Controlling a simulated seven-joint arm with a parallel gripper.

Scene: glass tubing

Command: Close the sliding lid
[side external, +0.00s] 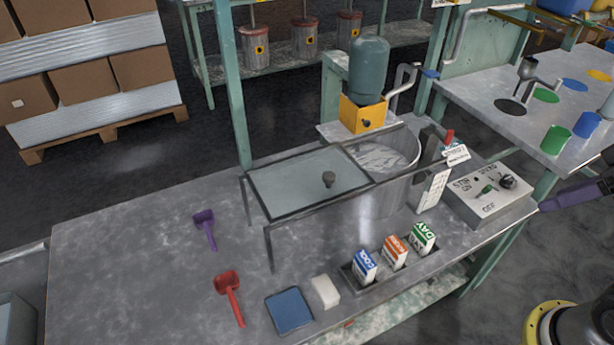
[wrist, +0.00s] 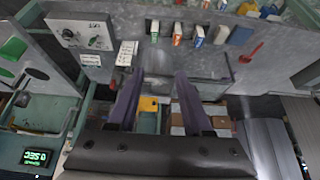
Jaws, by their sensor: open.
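The lid is not clear in the wrist view.
A control box (side external: 488,195) with knobs stands right of the vat. Several small cartons sit in a holder (side external: 410,262) at the bench front. A red scoop (side external: 230,295), purple scoop (side external: 205,228) and blue pad (side external: 289,311) lie left. A yellow-based tank (side external: 362,114) stands behind.

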